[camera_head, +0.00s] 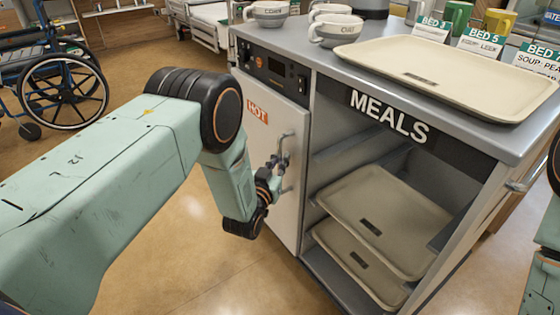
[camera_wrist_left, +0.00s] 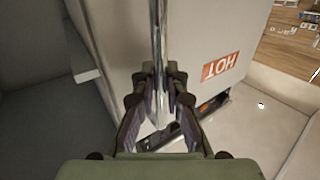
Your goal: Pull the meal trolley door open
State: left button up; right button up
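The meal trolley (camera_head: 385,75) stands at centre right, with MEALS on its front. Its pale door (camera_head: 250,150), marked HOT, is on the left of the front and looks about flush with it. A metal bar handle (camera_head: 284,138) stands upright near the door's right edge. My left gripper (camera_head: 279,164) is at the handle. In the left wrist view the handle (camera_wrist_left: 158,40) runs between the fingers of my left gripper (camera_wrist_left: 159,78), which are closed in on it from both sides. The fingertips' contact is partly hidden. My right gripper is not in view; only parts of that arm show.
A large tray (camera_head: 450,72), bowls (camera_head: 335,30) and bed cards (camera_head: 482,42) are on the trolley top. More trays (camera_head: 375,215) lie in the open compartment right of the door. A wheelchair (camera_head: 60,85) stands at far left. Floor is clear before the door.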

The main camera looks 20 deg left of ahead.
pick_arm(q)
grip_shut()
jog(key=shift+f, duration=0.1)
